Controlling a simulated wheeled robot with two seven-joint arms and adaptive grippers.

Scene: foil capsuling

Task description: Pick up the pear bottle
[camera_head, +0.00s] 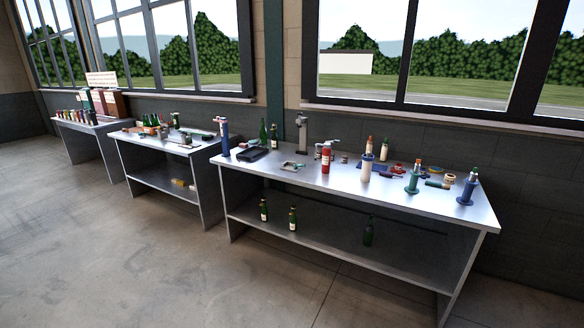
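No bottle can be told apart as the pear bottle at this size. Two dark green bottles stand upright at the back left of the nearest bench: one (263,133) and, beside it, another with a pale label (274,138). Two green bottles with pale labels stand on the lower shelf, a left one (264,211) and a right one (293,219). A dark green bottle (368,232) stands further right on that shelf, in shadow. Two small bottles (369,146) (384,150) stand at the back of the benchtop. Neither of my grippers is in view.
The metal bench (400,203) holds a red bottle-like object (325,158), a black tray (252,154), blue stands (467,190) and a green stand (412,182). Two more benches (150,143) (88,126) stand to the left. The concrete floor (130,250) in front is clear.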

